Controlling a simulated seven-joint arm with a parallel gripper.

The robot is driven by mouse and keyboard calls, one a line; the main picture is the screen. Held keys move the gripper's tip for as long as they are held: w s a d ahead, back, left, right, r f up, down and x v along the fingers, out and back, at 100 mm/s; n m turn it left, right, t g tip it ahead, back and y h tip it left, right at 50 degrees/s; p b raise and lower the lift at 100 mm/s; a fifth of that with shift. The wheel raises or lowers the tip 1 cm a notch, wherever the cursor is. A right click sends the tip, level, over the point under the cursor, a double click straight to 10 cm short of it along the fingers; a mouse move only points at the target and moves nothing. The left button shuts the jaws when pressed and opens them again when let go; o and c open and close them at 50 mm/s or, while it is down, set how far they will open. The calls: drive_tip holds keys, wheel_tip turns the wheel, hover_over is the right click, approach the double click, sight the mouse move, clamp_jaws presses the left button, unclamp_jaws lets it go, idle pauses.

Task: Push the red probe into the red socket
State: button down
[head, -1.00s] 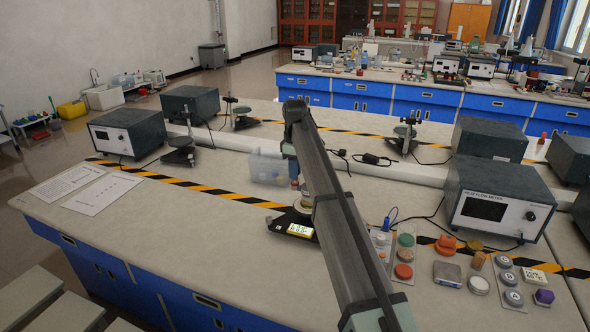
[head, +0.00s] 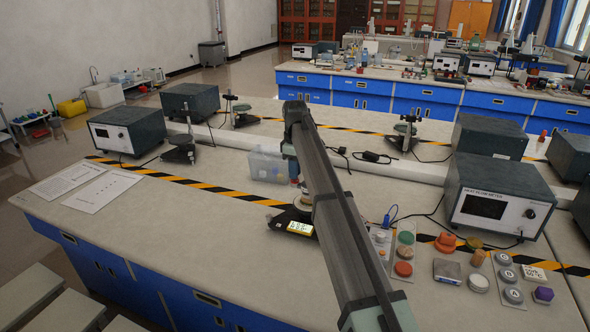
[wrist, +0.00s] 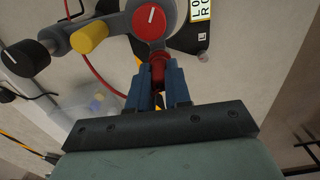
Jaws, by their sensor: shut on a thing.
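In the wrist view my gripper (wrist: 158,88) has its blue fingers closed on a short red piece (wrist: 158,68), which I take to be the red probe. Its far end meets the grey body of a device, just below a round red dial with a white line (wrist: 152,20). I cannot tell how deep the probe sits, and the socket opening is hidden. A red cable (wrist: 95,77) curves to the left of the fingers. In the head view my arm covers most of the device; its lit display (head: 299,227) shows beside the arm.
A yellow cylinder (wrist: 90,36) and a black knob (wrist: 32,56) lie left of the dial. A clear bin (head: 266,165) stands left of my arm. Coloured caps (head: 404,268) and a heat-flow meter (head: 497,205) are on the right. The bench's left front is clear apart from papers (head: 101,190).

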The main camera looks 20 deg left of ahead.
drive_tip(key=shift+f, duration=0.15)
drive_tip(key=c, duration=1.1)
unclamp_jaws()
drive_tip(key=shift+o, duration=0.6)
drive_tip(key=shift+s, duration=0.1)
drive_tip(key=shift+o, duration=1.2)
drive_tip(key=shift+r, duration=3.7)
